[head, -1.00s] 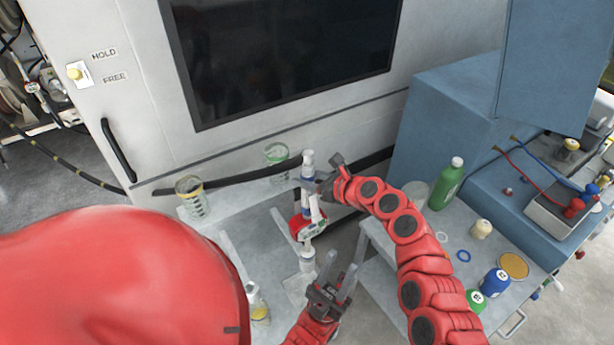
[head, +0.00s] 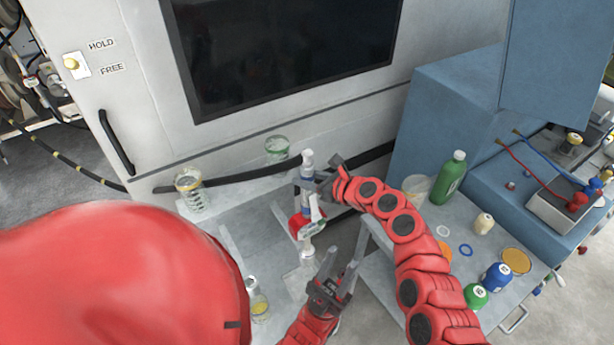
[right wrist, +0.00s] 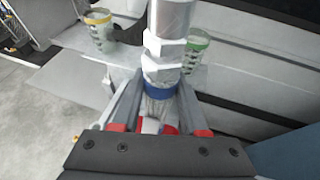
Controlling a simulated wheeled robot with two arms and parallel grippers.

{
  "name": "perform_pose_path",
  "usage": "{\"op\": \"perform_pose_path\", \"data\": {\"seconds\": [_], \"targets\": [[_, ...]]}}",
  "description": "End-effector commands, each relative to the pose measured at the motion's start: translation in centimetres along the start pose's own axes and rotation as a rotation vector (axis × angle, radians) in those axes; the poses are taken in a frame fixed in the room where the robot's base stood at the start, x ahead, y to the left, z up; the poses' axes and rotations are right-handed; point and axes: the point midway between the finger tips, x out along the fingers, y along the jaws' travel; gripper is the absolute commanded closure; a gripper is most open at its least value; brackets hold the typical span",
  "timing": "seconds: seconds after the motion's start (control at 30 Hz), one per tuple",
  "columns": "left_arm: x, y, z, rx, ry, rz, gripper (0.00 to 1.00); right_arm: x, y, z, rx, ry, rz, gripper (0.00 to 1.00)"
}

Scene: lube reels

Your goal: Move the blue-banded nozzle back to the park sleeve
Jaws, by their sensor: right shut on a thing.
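The nozzle (head: 307,160) stands roughly upright, with a silver fitting at its top and a red body (head: 296,225) lower down. Its blue band (right wrist: 161,91) shows between the fingers of my right gripper (right wrist: 158,105) in the right wrist view. In the head view my right gripper (head: 311,185) is shut on the nozzle from the right. A clear and white cylindrical piece (head: 306,256) shows below the red body; I cannot tell whether they touch or whether it is the park sleeve. My left gripper (head: 340,262) is open and empty, lower and to the right.
A yellow-rimmed jar (head: 189,190) and a green-rimmed jar (head: 277,147) stand on the ledge. A jar with yellow liquid (head: 258,304) is at the front. A green bottle (head: 450,178) and several small bottles stand on the right cart. A black hose (head: 235,179) runs along the cabinet.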

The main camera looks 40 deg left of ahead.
Motion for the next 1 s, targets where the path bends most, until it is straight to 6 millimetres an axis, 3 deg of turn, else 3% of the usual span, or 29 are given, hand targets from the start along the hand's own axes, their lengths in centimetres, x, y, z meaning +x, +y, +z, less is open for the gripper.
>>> {"op": "perform_pose_path", "data": {"seconds": [0.83, 0.87, 1.0], "targets": [[0.09, 0.0, -0.01, 0.0, 0.0, 0.0, 0.64, 0.19, -0.02, -0.46, 0.0, -0.001, 0.0, 1.0], [0.09, 0.0, -0.02, 0.0, 0.0, 0.0, 0.64, 0.19, -0.02, -0.47, 0.0, -0.001, 0.0, 0.55], [0.09, 0.0, -0.02, 0.0, 0.0, 0.0, 0.64, 0.2, -0.01, -0.5, 0.0, -0.001, 0.0, 0.3]]}}
